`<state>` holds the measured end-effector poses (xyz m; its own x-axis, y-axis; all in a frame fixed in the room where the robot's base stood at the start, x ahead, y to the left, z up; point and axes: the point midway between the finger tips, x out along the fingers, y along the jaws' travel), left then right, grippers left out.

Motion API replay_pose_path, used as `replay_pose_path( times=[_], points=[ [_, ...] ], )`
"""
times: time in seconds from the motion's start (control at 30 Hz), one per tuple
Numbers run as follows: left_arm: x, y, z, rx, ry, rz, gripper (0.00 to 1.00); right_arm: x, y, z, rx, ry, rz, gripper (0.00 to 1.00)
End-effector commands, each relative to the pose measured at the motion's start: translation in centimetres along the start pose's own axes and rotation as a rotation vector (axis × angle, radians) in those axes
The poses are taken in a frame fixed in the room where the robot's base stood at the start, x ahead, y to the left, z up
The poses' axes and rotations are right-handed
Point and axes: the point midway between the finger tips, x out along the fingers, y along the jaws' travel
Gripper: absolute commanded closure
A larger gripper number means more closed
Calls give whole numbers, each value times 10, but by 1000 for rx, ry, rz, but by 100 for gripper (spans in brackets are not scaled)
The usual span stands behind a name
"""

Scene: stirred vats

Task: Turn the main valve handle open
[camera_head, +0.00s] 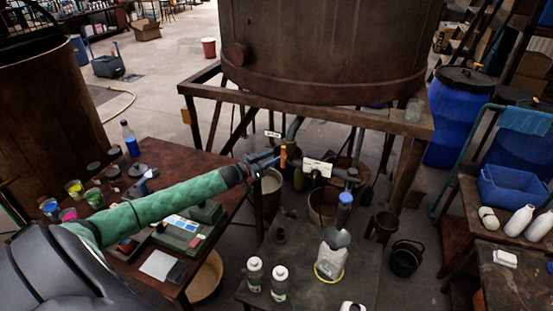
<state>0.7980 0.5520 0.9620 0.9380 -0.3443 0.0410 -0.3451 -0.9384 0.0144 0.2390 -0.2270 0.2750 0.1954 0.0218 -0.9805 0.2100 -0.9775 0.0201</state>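An orange upright handle (283,157), which looks like the main valve handle, stands on the pipework below the big rusty vat (330,50). My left arm comes in from the left in a green sleeve. My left gripper (268,161) is at the left side of the orange handle, with its fingertips at or very close to it. The fingers are small and dark, so I cannot tell whether they touch or grip the handle. White labels (318,168) hang beside the pipes. My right gripper is not in view.
A brown table (215,165) with paint cups and a green scale (188,232) lies under my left arm. A dark table (300,260) with white bottles and a flask stands in front of the pipes. The vat's wooden frame (300,108) overhangs the handle. Blue barrels (458,120) stand at right.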

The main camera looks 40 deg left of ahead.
Motion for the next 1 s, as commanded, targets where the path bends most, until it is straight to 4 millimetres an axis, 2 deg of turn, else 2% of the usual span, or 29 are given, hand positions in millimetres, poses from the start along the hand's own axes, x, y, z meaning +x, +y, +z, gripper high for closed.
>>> replay_pose_path(
  times=[0.27,1.0],
  points=[
    [-15,0,0,2,0,0,64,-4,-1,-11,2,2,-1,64],
    [-16,0,-1,1,0,1,64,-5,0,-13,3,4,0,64]
  ],
)
